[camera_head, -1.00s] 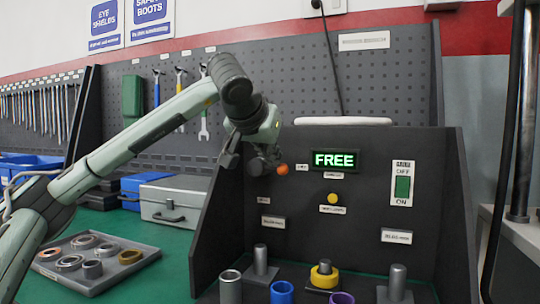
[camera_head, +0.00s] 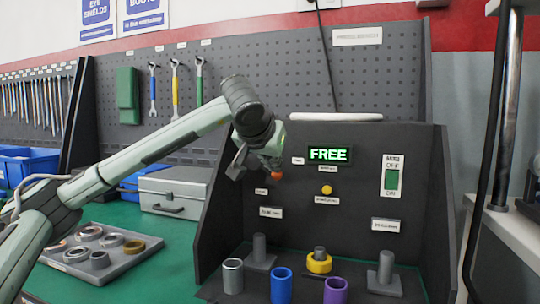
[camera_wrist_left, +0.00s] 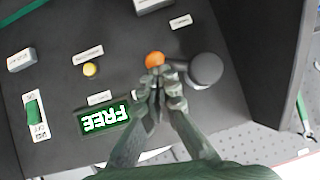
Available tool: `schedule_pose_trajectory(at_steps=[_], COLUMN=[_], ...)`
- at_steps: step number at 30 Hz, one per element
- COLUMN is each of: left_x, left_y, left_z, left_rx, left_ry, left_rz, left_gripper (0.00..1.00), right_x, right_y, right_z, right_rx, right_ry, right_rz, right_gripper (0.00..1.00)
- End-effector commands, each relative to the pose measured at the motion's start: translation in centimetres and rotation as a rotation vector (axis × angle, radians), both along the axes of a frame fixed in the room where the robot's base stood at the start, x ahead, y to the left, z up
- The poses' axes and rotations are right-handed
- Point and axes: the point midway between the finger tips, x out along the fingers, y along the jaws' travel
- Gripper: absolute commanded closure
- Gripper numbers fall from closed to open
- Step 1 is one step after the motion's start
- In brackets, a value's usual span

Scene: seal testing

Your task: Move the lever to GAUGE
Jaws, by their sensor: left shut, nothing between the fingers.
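The lever's orange knob (camera_head: 276,174) is on the left part of the dark test panel (camera_head: 360,215); the rest of the lever is mostly hidden behind my gripper. My left gripper (camera_head: 268,163) is shut with nothing between its fingers, its tips right at the knob. In the left wrist view the fingertips (camera_wrist_left: 160,82) lie against or just beside the orange knob (camera_wrist_left: 154,59); contact is unclear. A dark round part (camera_wrist_left: 205,68) sits beside it. The green display (camera_head: 329,154) reads FREE. Small labels near the lever are too small to read. My right gripper is out of view.
A yellow button (camera_head: 326,190) and a green ON/OFF switch (camera_head: 392,180) are on the panel. Below stand posts, a blue cup (camera_head: 281,286), a purple cup (camera_head: 335,291) and a yellow ring (camera_head: 319,264). A tray of rings (camera_head: 125,262) lies left.

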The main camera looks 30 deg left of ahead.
Motion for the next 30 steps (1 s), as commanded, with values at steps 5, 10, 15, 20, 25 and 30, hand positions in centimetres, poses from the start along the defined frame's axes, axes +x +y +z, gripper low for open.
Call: schedule_pose_trajectory(at_steps=[5,10,15,20,25,30], left_x=[0.0,0.0,-0.1,-0.2,-0.4,-0.4], left_y=[0.1,0.2,0.6,1.0,1.5,1.8], left_z=[-1.1,-2.1,-3.0,-3.6,-4.1,-4.4], left_rx=[0.000,0.000,0.000,0.000,0.003,0.123], left_ry=[0.002,0.004,0.004,0.003,0.005,0.032], left_rz=[0.000,0.000,0.000,0.001,0.001,0.000], left_gripper=[1.00,1.00,1.00,1.00,1.00,1.00], right_x=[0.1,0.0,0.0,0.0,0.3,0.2], right_y=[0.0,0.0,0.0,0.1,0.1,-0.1], right_z=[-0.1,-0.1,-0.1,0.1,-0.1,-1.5], right_rx=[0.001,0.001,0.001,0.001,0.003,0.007], right_ry=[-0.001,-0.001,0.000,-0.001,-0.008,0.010], right_rz=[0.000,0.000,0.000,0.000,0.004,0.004], right_gripper=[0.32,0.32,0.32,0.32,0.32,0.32])
